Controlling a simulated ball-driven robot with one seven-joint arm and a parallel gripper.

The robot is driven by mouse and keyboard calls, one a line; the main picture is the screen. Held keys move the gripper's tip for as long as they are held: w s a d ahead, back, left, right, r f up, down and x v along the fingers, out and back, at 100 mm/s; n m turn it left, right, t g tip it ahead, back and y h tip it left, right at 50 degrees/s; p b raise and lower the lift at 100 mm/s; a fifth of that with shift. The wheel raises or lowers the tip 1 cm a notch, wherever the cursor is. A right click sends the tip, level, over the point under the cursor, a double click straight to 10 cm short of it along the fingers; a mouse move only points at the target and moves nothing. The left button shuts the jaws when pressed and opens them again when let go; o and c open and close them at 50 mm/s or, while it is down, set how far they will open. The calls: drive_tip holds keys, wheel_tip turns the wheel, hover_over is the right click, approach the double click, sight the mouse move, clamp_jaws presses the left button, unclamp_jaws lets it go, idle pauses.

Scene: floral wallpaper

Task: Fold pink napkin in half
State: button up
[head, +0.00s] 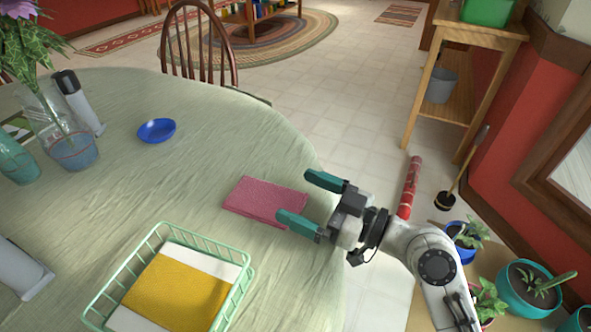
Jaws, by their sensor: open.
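The pink napkin (262,199) lies flat on the round table (210,120), close to its right edge. It looks like a compact rectangle; I cannot tell how many layers it has. My gripper (301,198) is open and empty, with its two teal fingers pointing left. The upper finger is just beyond the napkin's upper right corner. The lower finger overlaps the napkin's lower right corner in the picture. I cannot tell whether either finger touches the cloth.
A green wire basket (247,281) with yellow and white cloths stands at the front. A blue bowl (157,130), a dark-topped bottle (79,103) and a glass vase (62,130) with flowers are at the left. A wooden chair (199,45) stands behind. The table around the napkin is clear.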

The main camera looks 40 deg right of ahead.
drive_tip(key=shift+s+r, duration=0.1)
drive_tip(key=shift+s, duration=0.15)
drive_tip(key=shift+w+a+r, duration=0.15)
drive_tip(key=shift+a+r, duration=0.05)
drive_tip(key=shift+a, duration=0.05)
idle(0.4)
